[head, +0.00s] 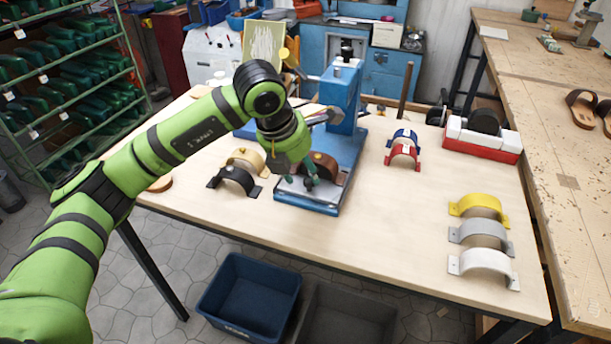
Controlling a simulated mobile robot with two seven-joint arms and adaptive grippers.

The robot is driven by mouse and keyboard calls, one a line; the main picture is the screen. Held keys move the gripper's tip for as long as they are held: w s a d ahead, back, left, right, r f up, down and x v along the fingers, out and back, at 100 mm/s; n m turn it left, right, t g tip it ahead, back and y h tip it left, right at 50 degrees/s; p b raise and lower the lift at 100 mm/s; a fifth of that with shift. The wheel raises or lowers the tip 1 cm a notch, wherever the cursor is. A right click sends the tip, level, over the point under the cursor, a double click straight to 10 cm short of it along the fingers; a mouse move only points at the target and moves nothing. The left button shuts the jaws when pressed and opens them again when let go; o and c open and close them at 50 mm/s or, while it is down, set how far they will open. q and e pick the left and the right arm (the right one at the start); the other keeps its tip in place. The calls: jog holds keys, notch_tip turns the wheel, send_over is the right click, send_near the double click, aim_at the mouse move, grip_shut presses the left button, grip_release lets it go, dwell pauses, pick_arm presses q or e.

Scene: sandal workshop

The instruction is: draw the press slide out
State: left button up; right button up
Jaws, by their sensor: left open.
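The blue press (343,98) stands on the wooden table, with its upright column behind and a low blue base in front. The press slide (308,194) is a flat plate with a pale top at the front of the base. A brown curved strap piece (328,166) sits at the slide. My left gripper (311,183) reaches down over the slide, fingers open, close to its top; I cannot tell whether they touch it. My arm hides part of the press and base. My right gripper is not in view.
Black (234,179) and tan (247,158) arches lie left of the press. Red (403,154) and blue arches lie right. Yellow (479,205), grey and white arches line the right edge. A red-white holder (482,145) stands behind. Mid-right tabletop is clear. Bins (249,296) sit below.

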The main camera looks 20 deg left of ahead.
pick_arm(q)
jog(key=v, duration=0.8)
jog(key=shift+s, duration=0.15)
